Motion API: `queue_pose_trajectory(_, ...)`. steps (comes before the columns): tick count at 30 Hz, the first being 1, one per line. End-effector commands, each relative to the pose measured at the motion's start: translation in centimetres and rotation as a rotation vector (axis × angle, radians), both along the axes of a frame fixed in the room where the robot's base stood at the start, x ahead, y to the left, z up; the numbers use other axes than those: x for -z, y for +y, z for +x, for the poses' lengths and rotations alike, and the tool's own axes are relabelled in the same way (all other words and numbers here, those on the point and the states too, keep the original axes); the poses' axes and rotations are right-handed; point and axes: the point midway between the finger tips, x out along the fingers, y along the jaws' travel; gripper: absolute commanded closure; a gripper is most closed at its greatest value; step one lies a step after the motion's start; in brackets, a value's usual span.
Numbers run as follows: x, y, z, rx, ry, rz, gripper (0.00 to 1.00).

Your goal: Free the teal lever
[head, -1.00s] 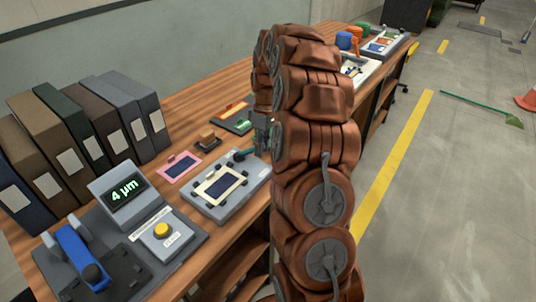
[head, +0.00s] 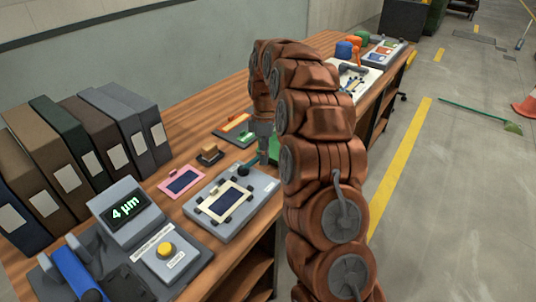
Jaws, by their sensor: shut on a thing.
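The grey fixture (head: 211,226) sits on the wooden bench, with a cream frame around a dark blue panel (head: 226,200) held on its top by small dark clips. The teal lever (head: 251,164) is at the fixture's far side, running from a dark round pivot toward my gripper. My gripper (head: 263,160) points down at the lever's outer end and is shut on it. The fingertips are small here, and part of the wrist is hidden behind my arm.
A pink-framed panel (head: 182,181), a brown block (head: 209,152) and a green item (head: 246,138) lie near the fixture. Other fixtures (head: 352,78) stand farther along the bench.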

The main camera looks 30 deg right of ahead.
Motion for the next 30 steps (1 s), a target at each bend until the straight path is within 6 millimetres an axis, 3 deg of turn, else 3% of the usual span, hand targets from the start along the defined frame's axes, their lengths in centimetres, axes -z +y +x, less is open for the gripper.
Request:
queue_pose_trajectory(5,0.0,0.3,0.1,0.001,-0.002,0.006,1.00)
queue_pose_trajectory(6,0.0,0.3,0.1,0.001,-0.003,0.006,0.68)
queue_pose_trajectory(13,0.0,0.1,0.0,0.004,-0.001,0.004,0.44)
queue_pose_trajectory(23,-0.1,0.0,0.0,0.004,-0.001,0.003,0.44)
queue_pose_trajectory(30,-2.3,-0.2,0.4,0.004,-0.002,0.003,0.44)
